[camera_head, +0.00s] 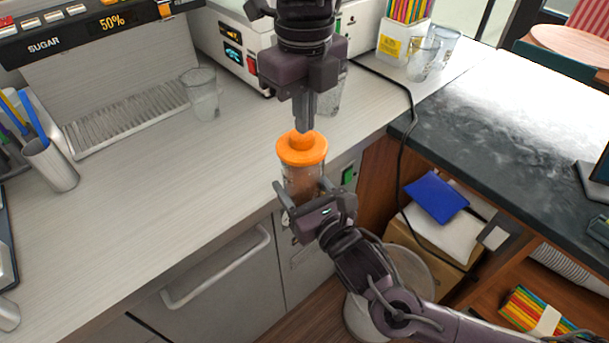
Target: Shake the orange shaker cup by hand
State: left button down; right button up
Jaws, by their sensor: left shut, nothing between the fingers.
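The shaker cup (302,180) has an orange lid with a knob and a clear body with brownish contents. It is upright at the counter's front edge, in the middle of the view. My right gripper (303,188), coming from the lower right, has its fingers around the cup's body and holds it. Its fingers and palm hide the cup's lower part. My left gripper (304,126) points down from the top, directly above the lid. Its fingers are together and empty, with the tips at the lid's knob; I cannot tell whether they touch it.
A clear cup (201,94) stands on the counter (150,205) near the sugar dispenser (95,45). A pen holder (50,165) is at left. A white machine (235,50) stands behind my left gripper. The dark countertop (480,110) at right is mostly clear.

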aim_at(300, 153)
pick_arm(q)
jog(key=shift+s+d+r, duration=0.1)
jog(key=shift+s+r, duration=0.3)
jog(key=shift+r, duration=0.05)
pick_arm(e)
jog(key=shift+s+r, duration=0.35)
jog(key=shift+r, duration=0.15)
pick_arm(q)
jog(key=shift+w, duration=0.1)
jog(key=shift+w, duration=0.15)
pick_arm(e)
jog(key=shift+w, duration=0.2)
